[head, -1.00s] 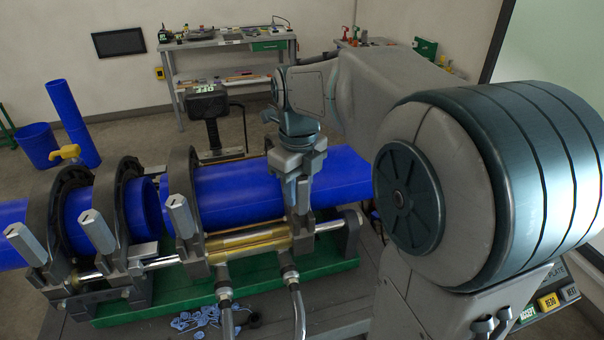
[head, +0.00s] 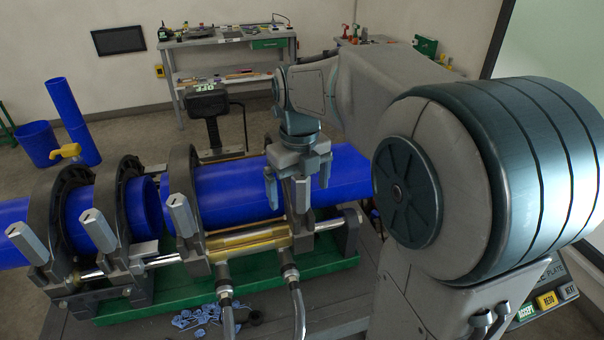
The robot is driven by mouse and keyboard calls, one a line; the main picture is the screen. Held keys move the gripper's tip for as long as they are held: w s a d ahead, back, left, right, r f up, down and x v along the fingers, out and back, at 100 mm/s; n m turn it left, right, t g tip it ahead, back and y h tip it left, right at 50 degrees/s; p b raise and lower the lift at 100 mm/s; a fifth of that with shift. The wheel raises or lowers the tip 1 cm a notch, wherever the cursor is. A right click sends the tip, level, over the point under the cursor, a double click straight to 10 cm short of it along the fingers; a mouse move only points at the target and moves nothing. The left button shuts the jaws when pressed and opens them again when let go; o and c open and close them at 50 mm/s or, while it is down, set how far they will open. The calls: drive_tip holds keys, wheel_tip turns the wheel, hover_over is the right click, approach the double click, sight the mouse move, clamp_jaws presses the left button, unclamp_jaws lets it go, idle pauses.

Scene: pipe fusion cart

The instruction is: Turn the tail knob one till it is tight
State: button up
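The pipe fusion machine has several clamp rings around a blue pipe (head: 232,190), each with a grey bar-like knob. The rightmost knob (head: 301,196) stands on the clamp below my gripper, mostly upright. I take it as the tail knob, but no label shows. My gripper (head: 299,198) points down over it, its two fingers spread apart, one left and one right of the knob. Gaps show on both sides, with no clear contact. The gripper body hides the knob's top and much of this clamp. How tight the knob is cannot be seen.
Three other grey knobs stand to the left, the nearest (head: 182,216) on the adjacent clamp. Hoses (head: 226,300) rise in front of the green base (head: 330,262). Small blue pieces (head: 196,314) lie in front. A workbench (head: 225,42) stands behind.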

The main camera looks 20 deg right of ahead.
sight(299, 174)
wheel_tip(299, 174, up, 6)
drive_tip(key=p, duration=0.5)
drive_tip(key=shift+c, duration=0.3)
